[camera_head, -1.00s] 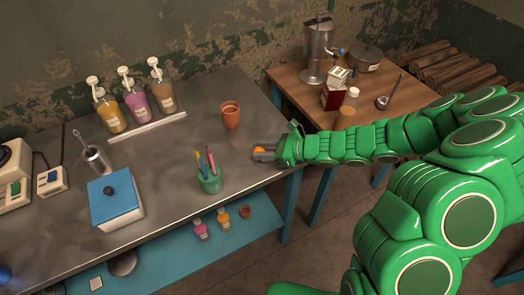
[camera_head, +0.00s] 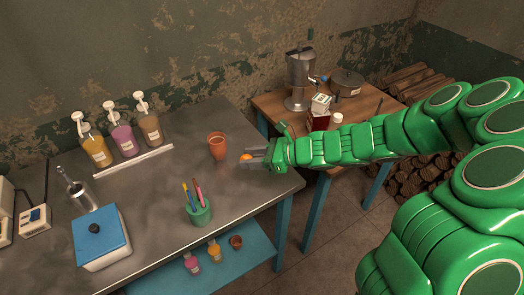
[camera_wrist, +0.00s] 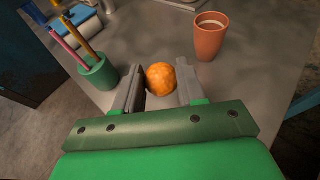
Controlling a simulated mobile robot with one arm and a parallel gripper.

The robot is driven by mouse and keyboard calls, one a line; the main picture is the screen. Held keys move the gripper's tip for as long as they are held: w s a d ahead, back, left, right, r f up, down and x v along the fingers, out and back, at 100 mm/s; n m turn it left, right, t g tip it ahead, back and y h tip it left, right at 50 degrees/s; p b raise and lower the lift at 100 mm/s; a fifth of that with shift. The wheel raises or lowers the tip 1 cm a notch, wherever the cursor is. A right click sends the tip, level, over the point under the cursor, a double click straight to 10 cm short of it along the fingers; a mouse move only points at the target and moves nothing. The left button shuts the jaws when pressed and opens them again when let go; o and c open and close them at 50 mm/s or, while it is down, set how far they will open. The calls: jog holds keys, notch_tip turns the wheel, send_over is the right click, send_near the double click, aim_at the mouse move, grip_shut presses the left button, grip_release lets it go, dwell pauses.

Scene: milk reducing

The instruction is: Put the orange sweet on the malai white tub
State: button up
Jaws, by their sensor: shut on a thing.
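The orange sweet (camera_head: 247,157) is a small round ball with a rough surface. In the wrist view the sweet (camera_wrist: 161,79) sits between the two grey fingers of my gripper (camera_wrist: 159,88). My gripper (camera_head: 252,158) is shut on it, over the right end of the metal counter, near the terracotta cup (camera_head: 217,146). The gap between sweet and counter is hard to judge.
A green pen holder (camera_head: 199,212) stands near the counter's front edge, and a white box with a blue lid (camera_head: 101,240) further left. Pump bottles (camera_head: 123,139) line the back. A wooden table (camera_head: 270,104) with a steel urn and pot stands right.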

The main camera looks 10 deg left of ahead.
jog(key=w+d+r+m+t+h, duration=0.1)
jog(key=w+d+r+m+t, duration=0.25)
jog(key=w+d+r, duration=0.55)
jog(key=w+d+r+m+t+h, duration=0.1)
jog(key=w+d+r+m+t, duration=0.4)
jog(key=w+d, duration=0.75)
jog(key=n+g, duration=0.1)
jog(key=n, duration=0.1)
send_over(325, 99)
jog(key=s, duration=0.1)
notch_tip(325, 99, down, 8)
jog(key=shift+s+d+r, duration=0.1)
jog(key=shift+s+r, duration=0.05)
jog(key=shift+w+f, duration=0.5)
jog(key=shift+f, duration=1.65)
jog(key=o, duration=1)
jog(key=shift+f, duration=0.1)
